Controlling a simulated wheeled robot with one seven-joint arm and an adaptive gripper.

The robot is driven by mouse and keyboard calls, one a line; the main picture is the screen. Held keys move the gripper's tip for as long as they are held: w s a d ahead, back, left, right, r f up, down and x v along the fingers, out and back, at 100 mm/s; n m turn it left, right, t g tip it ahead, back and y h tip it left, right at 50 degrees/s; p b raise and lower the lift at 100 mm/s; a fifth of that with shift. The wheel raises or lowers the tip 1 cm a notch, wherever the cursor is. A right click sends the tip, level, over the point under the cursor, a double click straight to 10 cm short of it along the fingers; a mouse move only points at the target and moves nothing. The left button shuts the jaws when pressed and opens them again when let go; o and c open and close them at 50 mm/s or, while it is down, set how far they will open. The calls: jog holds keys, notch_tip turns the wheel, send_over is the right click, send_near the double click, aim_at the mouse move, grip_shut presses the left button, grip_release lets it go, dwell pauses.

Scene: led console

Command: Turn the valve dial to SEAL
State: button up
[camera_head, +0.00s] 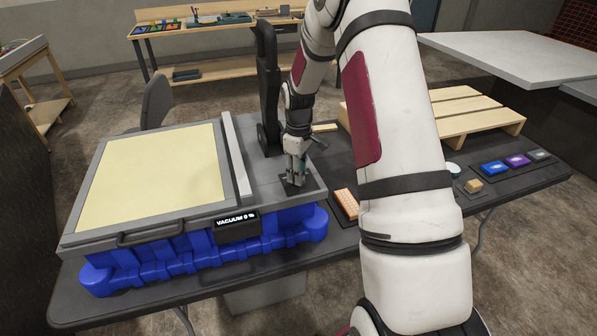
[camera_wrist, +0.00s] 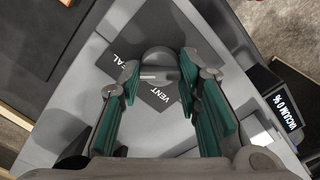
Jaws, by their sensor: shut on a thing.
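The valve dial (camera_wrist: 158,62) is a grey round knob with a pale line on its face. It sits on a dark plate (camera_wrist: 110,62) printed with VENT and SEAL, SEAL being partly covered by a finger. My gripper (camera_wrist: 158,76) points down at the dial, with its teal-padded fingers on either side of it, shut on it. I cannot tell for sure which word the dial points to. In the head view my gripper (camera_head: 295,183) stands over the dark plate at the right end of the console (camera_head: 262,190); the dial is hidden there.
A display (camera_head: 236,220) on the console front reads VACUUM 0 %. A cream panel (camera_head: 155,178) in a grey frame lies left of a pale bar (camera_head: 236,155). A black upright post (camera_head: 268,85) stands behind my gripper. An orange block (camera_head: 346,204) lies to the right.

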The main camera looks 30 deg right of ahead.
jog(key=o, duration=1.1)
jog(key=shift+o, duration=0.2)
notch_tip(320, 180, up, 12)
